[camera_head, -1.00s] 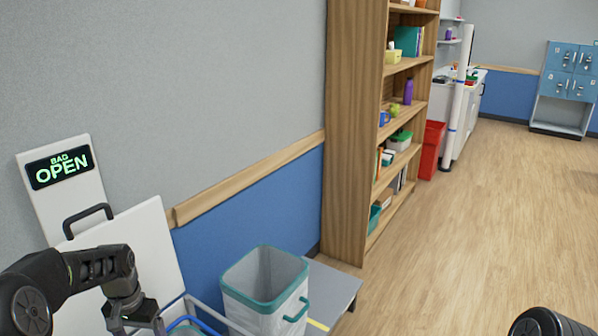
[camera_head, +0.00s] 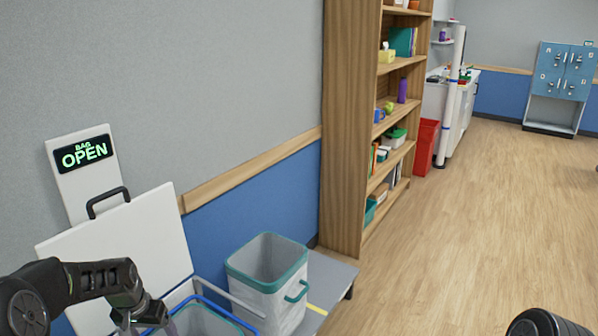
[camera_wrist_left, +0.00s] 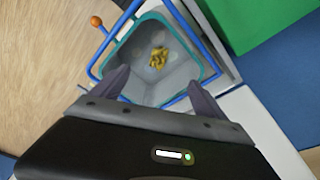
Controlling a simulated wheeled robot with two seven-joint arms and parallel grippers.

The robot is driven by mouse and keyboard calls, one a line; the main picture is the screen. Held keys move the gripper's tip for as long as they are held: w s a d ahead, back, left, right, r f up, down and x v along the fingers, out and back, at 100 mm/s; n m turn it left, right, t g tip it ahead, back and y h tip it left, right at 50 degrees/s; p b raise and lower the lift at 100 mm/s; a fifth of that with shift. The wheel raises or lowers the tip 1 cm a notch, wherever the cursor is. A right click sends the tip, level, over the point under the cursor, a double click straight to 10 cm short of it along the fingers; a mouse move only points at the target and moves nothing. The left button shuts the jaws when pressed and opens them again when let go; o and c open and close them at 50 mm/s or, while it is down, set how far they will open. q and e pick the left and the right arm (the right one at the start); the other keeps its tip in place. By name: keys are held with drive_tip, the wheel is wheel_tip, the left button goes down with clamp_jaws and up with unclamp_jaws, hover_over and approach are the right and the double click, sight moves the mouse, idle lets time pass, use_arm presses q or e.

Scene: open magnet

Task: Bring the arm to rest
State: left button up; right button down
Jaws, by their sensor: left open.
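My left arm comes in at the lower left of the head view, with its gripper (camera_head: 150,322) over a bin in a blue frame. In the left wrist view the left gripper (camera_wrist_left: 158,88) is open, its two dark fingers apart with nothing between them. Below the fingers is the bin (camera_wrist_left: 128,62), grey inside with a teal rim, and a crumpled yellow item (camera_wrist_left: 158,58) lies in it. My right gripper is not in view; only a dark rounded part of mine shows at the bottom right of the head view.
A raised white lid (camera_head: 130,240) with a black handle stands behind the gripper, below a sign reading "BAG OPEN" (camera_head: 85,153). A second teal-rimmed bin (camera_head: 268,280) sits on a grey platform (camera_head: 330,280). A wooden bookshelf (camera_head: 345,150) stands beyond. The floor on the right is clear.

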use_arm(q)
drive_tip(key=s+d+f+n+t+h+b, duration=0.1)
drive_tip(key=s+d+f, duration=0.2)
drive_tip(key=d+f, duration=0.65)
drive_tip(key=s+d+f+t+h+b, duration=0.1)
drive_tip(key=s+d+f, duration=0.1)
drive_tip(key=d+f, duration=0.7)
drive_tip(key=s+d+f+g+h+b, duration=0.1)
drive_tip(key=s+d+f, duration=0.2)
drive_tip(key=s+d, duration=0.4)
drive_tip(key=s+d+f+g+h+b, duration=0.1)
drive_tip(key=s+d+f, duration=0.3)
drive_tip(key=s+d, duration=0.4)
drive_tip(key=s+g, duration=0.1)
drive_tip(key=s, duration=0.5)
drive_tip(key=shift+d+f+g, duration=0.15)
drive_tip(key=shift+f+g, duration=0.1)
drive_tip(key=shift+g, duration=0.05)
